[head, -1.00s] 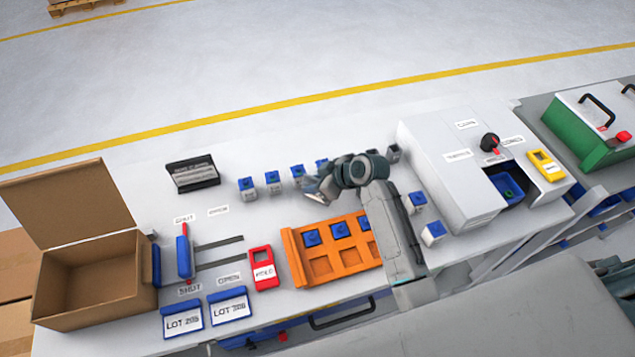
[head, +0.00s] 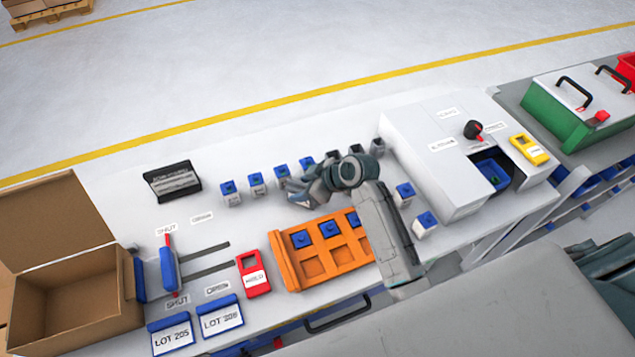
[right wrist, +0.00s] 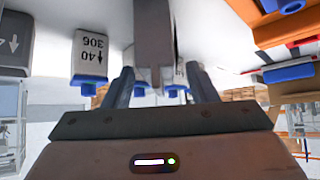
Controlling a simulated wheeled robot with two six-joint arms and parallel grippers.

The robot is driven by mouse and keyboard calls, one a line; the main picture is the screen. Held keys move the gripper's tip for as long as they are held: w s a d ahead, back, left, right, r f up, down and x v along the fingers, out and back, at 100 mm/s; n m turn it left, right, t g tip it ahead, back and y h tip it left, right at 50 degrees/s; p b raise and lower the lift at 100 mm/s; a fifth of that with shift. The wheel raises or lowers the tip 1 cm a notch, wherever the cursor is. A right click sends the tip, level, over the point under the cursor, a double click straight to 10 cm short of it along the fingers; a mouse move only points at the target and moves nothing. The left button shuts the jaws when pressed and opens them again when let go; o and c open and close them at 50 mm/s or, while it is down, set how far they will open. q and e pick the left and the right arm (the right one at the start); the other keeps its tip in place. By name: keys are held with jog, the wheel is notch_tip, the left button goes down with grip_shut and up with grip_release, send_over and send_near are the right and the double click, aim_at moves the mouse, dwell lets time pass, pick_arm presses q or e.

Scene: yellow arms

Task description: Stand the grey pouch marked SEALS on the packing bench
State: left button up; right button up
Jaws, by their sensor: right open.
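I can read the word SEALS on nothing in view, so I cannot pick out the grey pouch for certain. My right gripper (head: 299,192) is low over the bench behind the orange tray, close to the row of blue-topped blocks. In the right wrist view its two fingers (right wrist: 159,74) are spread apart. A plain grey upright shape (right wrist: 155,35) shows between and beyond them; I cannot tell what it is or whether it touches them. The packing bench (head: 120,190) is light grey. My left gripper is not in view.
The orange tray (head: 312,269) holds several blue-topped blocks. A block marked 306 (right wrist: 91,52) stands beside my fingers. A grey machine (head: 425,165) stands to the right, an open carton (head: 75,250) at the left. The bench between carton and black box (head: 172,181) has bare patches.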

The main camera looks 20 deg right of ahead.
jog(key=b+v, duration=0.2)
jog(key=v, duration=0.8)
jog(key=shift+s+r, duration=0.2)
jog(key=shift+r, duration=0.05)
jog(key=shift+d, duration=0.1)
